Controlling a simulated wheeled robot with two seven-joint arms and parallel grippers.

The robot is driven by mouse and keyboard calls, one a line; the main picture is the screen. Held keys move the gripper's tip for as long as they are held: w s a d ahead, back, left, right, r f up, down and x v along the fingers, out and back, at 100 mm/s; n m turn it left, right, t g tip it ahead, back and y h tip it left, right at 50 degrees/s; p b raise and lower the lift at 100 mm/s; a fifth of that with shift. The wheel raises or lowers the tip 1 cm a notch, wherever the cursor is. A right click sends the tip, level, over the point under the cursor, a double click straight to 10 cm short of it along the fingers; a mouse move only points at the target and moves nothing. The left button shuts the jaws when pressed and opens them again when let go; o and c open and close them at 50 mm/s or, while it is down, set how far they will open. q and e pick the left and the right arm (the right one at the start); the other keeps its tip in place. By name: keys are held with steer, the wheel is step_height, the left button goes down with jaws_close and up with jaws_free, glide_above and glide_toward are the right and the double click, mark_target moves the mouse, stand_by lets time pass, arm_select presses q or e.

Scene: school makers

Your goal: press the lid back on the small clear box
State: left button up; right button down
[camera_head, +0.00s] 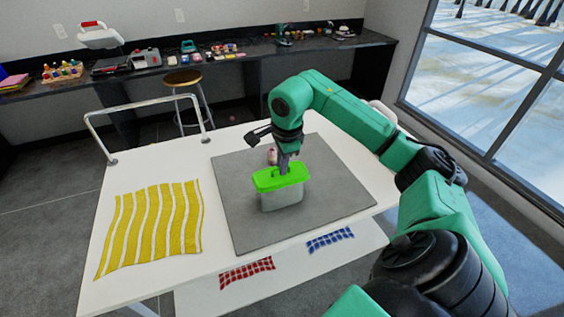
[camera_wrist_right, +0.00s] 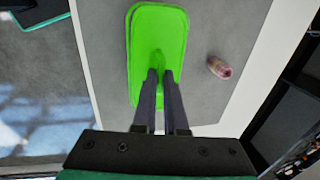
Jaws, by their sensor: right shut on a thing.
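The small clear box (camera_head: 282,198) stands upright on the grey mat (camera_head: 240,225) on the white table. The bright green lid (camera_head: 268,182) lies over its top; whether it is pressed down all round I cannot tell. My right gripper (camera_head: 284,168) comes down from above and is shut on the lid's raised middle part. In the right wrist view the lid (camera_wrist_right: 144,40) fills the upper middle, with the closed fingertips (camera_wrist_right: 159,72) at its centre, and it hides the box below. My left gripper is not in view.
A yellow striped cloth (camera_head: 155,225) lies at the left of the table. A metal rail (camera_head: 145,105) rises at the table's back left edge.

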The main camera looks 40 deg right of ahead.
steer(key=shift+f+b, duration=0.3)
steer(key=shift+f, duration=0.05)
stand_by(0.6)
steer(key=c, duration=0.9)
jaws_free()
step_height(320, 180, up, 14)
steer(key=s+p, duration=0.2)
steer(key=shift+s+a+r, duration=0.2)
steer(key=shift+s+a, duration=0.2)
steer(key=shift+a, duration=0.05)
